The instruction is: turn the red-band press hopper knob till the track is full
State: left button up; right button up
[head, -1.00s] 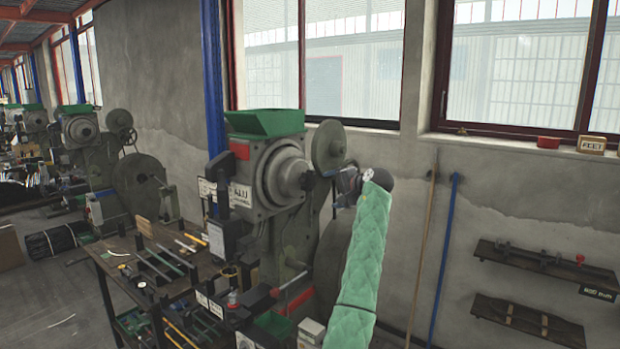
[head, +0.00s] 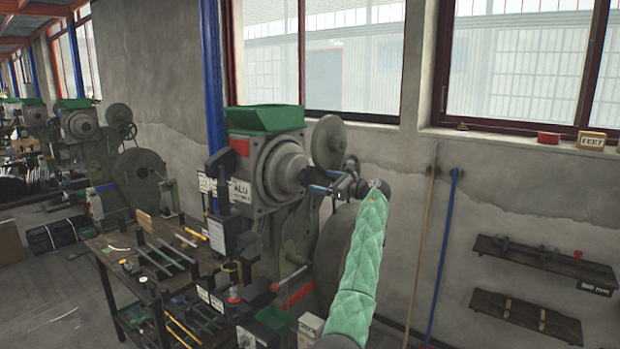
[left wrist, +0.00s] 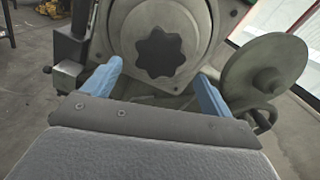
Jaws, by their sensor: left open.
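The red-band press (head: 280,225) is grey-green, with a red patch (head: 240,147) and an "ALU" label (head: 241,192) on its side. Its green hopper (head: 265,119) sits on top. The dark lobed knob (left wrist: 160,53) is at the centre of the round hopper face in the left wrist view. My left gripper (head: 314,188) is open in front of the knob. In the left wrist view its blue fingers (left wrist: 160,72) are spread to either side below the knob, with no contact visible. The track's fill cannot be made out. My right gripper is not in view.
A grey flywheel disc (left wrist: 268,75) stands right of the knob, close to my right-hand finger. A dark workbench (head: 120,262) with tools lies left of the press. Wall shelves (head: 545,262) and a blue pole (head: 445,255) are at the right.

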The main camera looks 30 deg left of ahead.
aim_at(311, 178)
pick_arm(q)
jog(key=shift+a+r+p, duration=0.15)
jog(key=shift+a+p, duration=0.2)
jog(key=shift+a, duration=0.2)
jog(key=shift+a+r+p, duration=0.15)
jog(key=shift+a+p, duration=0.15)
jog(key=shift+a, duration=0.2)
jog(key=a+p, duration=0.2)
jog(key=a, duration=0.1)
jog(key=shift+w+a+f, duration=0.1)
jog(key=shift+w+a, duration=0.05)
jog(key=shift+a, duration=0.1)
jog(key=shift+w+a+f, duration=0.1)
jog(key=shift+a+f, duration=0.05)
jog(key=shift+a, duration=0.4)
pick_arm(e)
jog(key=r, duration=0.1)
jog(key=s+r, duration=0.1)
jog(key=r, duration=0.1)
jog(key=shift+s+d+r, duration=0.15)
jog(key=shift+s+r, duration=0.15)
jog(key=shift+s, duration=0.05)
pick_arm(q)
jog(key=c, duration=1)
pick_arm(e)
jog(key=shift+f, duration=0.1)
